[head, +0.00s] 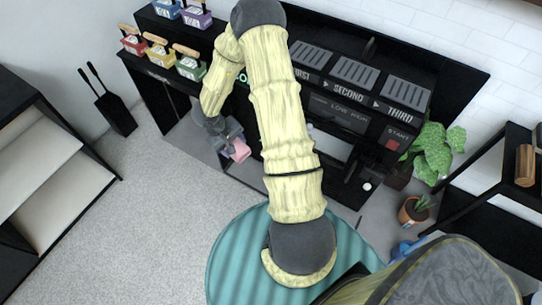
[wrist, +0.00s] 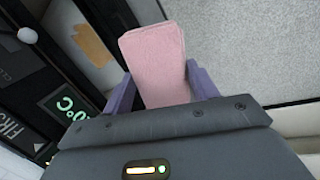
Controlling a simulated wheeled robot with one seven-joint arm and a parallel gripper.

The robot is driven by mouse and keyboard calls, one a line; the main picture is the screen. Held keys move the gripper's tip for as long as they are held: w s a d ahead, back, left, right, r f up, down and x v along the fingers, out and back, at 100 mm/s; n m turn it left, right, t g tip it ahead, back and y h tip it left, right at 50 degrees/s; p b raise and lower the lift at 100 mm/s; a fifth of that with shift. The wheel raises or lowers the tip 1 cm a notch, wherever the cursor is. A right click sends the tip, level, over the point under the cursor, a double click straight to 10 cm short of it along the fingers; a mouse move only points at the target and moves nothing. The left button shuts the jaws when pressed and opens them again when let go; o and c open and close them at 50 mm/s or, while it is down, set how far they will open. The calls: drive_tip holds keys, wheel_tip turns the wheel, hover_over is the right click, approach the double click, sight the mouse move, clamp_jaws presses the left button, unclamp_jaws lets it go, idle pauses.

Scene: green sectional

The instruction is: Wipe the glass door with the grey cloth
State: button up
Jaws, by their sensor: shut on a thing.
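My gripper (head: 230,141) is low in front of the black machine, left of its middle. It is shut on a folded pink cloth (wrist: 153,62); the cloth looks pink, not grey. In the wrist view the cloth stands out between the two purple fingers. In the head view the cloth (head: 241,151) shows as a small pink block. A grey pane (head: 194,141), seemingly the glass door, lies beside and below the gripper, partly behind my arm. The wrist view shows a tan smear (wrist: 91,45) on it, left of the cloth. I cannot tell whether the cloth touches the pane.
The black machine (head: 340,113) has panels marked FIRST, SECOND and THIRD. Several small coloured boxes (head: 160,49) stand on its left top. A black bin (head: 116,113) is at left, a green plant (head: 437,150) at right. Grey carpet (head: 130,215) is open at left front.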

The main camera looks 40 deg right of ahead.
drive_tip(key=w+d+f+n+t+h+b, duration=0.2)
drive_tip(key=d+f+h+b, duration=0.4)
drive_tip(key=b, duration=1.6)
drive_tip(key=w+d+f+n+t+h+b, duration=0.3)
drive_tip(key=d+f+t+h+b, duration=0.2)
drive_tip(key=d+f+b, duration=0.8)
wheel_tip(320, 180, down, 7)
drive_tip(key=h+b, duration=0.2)
drive_tip(key=b, duration=0.7)
drive_tip(key=shift+d+r+n, duration=0.15)
drive_tip(key=shift+d+n, duration=0.15)
drive_tip(key=shift+n, duration=0.1)
drive_tip(key=shift+w+d, duration=0.1)
drive_tip(key=b+x, duration=0.3)
drive_tip(key=x, duration=0.2)
drive_tip(key=shift+w+d, duration=0.15)
drive_tip(key=shift+d, duration=0.25)
drive_tip(key=shift+x, duration=0.95)
